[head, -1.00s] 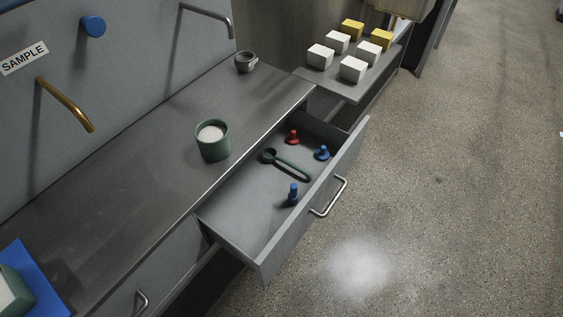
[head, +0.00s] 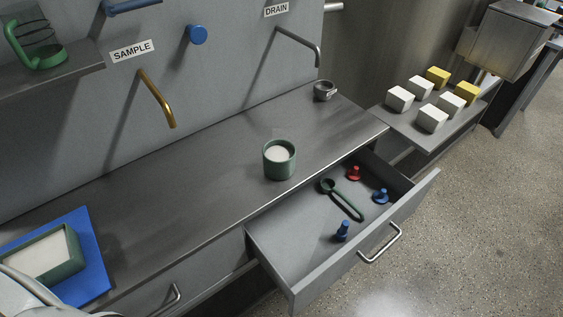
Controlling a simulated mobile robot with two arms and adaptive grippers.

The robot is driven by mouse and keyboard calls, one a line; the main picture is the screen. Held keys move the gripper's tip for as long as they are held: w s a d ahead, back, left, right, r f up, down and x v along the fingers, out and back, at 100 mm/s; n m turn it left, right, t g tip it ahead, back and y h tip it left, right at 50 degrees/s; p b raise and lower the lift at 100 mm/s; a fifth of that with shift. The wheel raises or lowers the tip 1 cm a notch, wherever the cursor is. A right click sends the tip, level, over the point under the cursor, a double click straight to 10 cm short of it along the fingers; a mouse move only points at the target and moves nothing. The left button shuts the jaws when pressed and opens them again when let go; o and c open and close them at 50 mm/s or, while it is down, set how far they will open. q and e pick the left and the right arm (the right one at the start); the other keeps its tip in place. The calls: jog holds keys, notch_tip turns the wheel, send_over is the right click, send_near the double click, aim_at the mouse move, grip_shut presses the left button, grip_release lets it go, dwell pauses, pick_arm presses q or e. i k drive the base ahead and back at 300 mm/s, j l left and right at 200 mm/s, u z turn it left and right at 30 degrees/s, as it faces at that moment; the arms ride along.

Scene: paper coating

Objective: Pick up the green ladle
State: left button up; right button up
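The green ladle (head: 347,202) lies in the open drawer (head: 292,246) below the counter. Its round bowl end points toward the counter and its handle runs toward the drawer front. A red peg-like piece (head: 354,174) and a blue one (head: 381,196) lie near it on the right, and another blue one (head: 342,231) stands in front of it. No gripper shows in the head view; only a pale part of my own body shows at the lower left corner.
A green cup with white contents (head: 279,159) stands on the counter (head: 190,205) behind the drawer. A green tray (head: 46,262) sits on a blue mat (head: 98,268) at the left. A small grey cup (head: 324,91) stands at the back. White and yellow blocks lie on a side shelf (head: 408,128).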

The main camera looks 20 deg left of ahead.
aim_at(327, 185)
jog(key=l+u, duration=0.3)
jog(key=l, duration=0.15)
jog(key=k+l+u, duration=0.25)
jog(key=l, duration=0.2)
jog(key=l+u, duration=0.3)
jog(key=l, duration=0.15)
jog(key=k+l+u, duration=0.3)
jog(key=i+l, duration=0.05)
jog(key=i, duration=0.05)
